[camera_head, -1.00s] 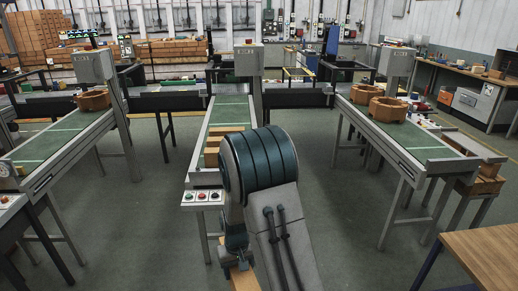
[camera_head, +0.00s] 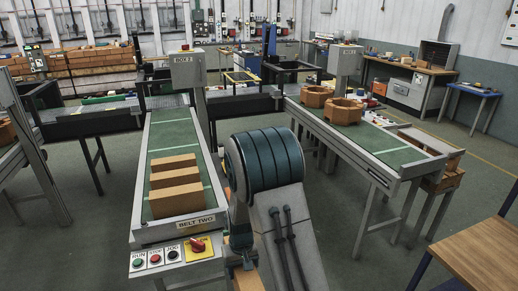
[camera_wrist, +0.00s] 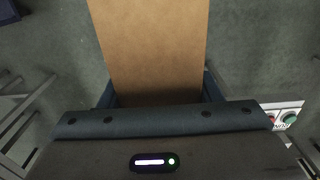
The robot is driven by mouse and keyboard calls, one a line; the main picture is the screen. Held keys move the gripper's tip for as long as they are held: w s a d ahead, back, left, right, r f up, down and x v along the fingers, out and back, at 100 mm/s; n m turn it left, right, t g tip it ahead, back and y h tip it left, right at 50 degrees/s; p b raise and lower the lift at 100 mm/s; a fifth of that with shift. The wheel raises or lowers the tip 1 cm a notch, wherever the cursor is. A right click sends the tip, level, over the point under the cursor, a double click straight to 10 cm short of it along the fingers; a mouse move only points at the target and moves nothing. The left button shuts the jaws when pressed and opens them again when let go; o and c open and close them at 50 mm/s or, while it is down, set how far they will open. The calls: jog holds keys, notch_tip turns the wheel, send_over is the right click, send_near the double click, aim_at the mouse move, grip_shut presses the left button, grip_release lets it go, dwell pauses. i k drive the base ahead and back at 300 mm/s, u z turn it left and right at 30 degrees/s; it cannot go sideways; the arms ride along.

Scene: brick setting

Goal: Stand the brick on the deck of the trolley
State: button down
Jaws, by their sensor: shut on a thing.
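My gripper (camera_wrist: 158,92) is shut on a tan brick (camera_wrist: 150,45), which sticks out beyond the jaws over the grey floor in the wrist view. In the head view my gripper (camera_head: 240,248) is low in the middle, partly hidden by my arm, and part of the held brick (camera_head: 249,279) shows below it at the picture's bottom edge. The brick is in front of the belt's control panel and apart from the belt.
Belt two (camera_head: 185,135) carries several orange-brown bricks (camera_head: 175,180) at its near end. Its control panel (camera_head: 173,253) is close to my gripper's left. Another belt (camera_head: 380,145) with ring-shaped pieces (camera_head: 345,111) is to the right. Floor between is clear.

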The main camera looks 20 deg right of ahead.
aim_at(500, 269)
jog(key=z, duration=0.2)
jog(key=i, duration=0.95)
jog(key=z, duration=0.65)
jog(key=i, duration=0.95)
jog(key=z, duration=0.9)
jog(key=i, duration=0.6)
jog(key=z, duration=1.15)
jog(key=i, duration=0.45)
jog(key=z, duration=0.9)
jog(key=i, duration=0.55)
jog(key=z, duration=0.35)
